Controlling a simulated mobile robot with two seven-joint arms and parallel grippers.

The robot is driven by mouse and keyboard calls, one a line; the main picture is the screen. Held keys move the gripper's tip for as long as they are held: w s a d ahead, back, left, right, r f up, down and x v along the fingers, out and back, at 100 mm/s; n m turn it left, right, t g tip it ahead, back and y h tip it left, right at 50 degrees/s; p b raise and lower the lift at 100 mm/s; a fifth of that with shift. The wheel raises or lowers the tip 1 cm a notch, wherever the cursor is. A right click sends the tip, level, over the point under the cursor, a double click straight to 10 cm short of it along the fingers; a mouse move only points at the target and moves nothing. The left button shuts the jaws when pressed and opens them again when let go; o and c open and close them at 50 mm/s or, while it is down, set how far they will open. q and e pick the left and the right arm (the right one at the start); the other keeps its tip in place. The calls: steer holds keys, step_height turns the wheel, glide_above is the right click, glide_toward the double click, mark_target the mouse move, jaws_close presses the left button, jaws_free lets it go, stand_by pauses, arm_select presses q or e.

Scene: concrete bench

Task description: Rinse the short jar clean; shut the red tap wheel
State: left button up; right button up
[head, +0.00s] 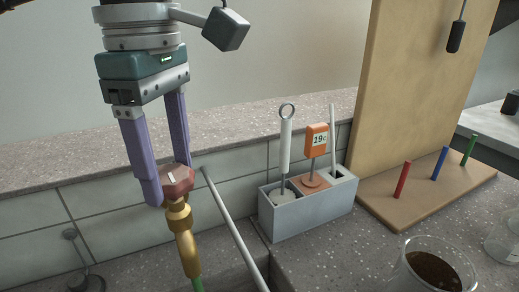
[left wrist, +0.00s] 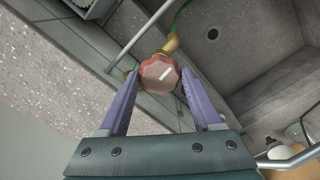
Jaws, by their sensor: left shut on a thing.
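The red tap wheel (head: 178,180) sits on a brass tap (head: 181,225) with a green hose below. My left gripper (head: 167,184) reaches down from above, its two purple fingers closed on either side of the wheel. In the left wrist view the wheel (left wrist: 160,74), with a white mark on its face, lies between the fingertips (left wrist: 160,84). A glass jar (head: 433,268) with dark brown contents stands at the lower right, cut by the frame edge. A clearer glass (head: 503,240) is at the right edge. I cannot tell which is the short jar. My right gripper is out of view.
A wooden board with red, blue and green pegs (head: 403,182) stands right. A metal rail (head: 235,230) slants beside the tap.

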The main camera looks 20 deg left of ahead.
mark_target(171, 174)
arm_select(q)
steer(key=shift+m+b, duration=0.3)
steer(key=shift+m, duration=0.3)
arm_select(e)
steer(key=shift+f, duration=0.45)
arm_select(q)
steer(key=shift+r, duration=0.1)
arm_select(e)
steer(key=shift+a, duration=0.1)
arm_select(q)
steer(key=shift+d, duration=0.1)
steer(key=o, duration=1.3)
steer(key=shift+o, duration=0.2)
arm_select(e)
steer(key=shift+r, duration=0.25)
arm_select(q)
step_height(171, 174, up, 10)
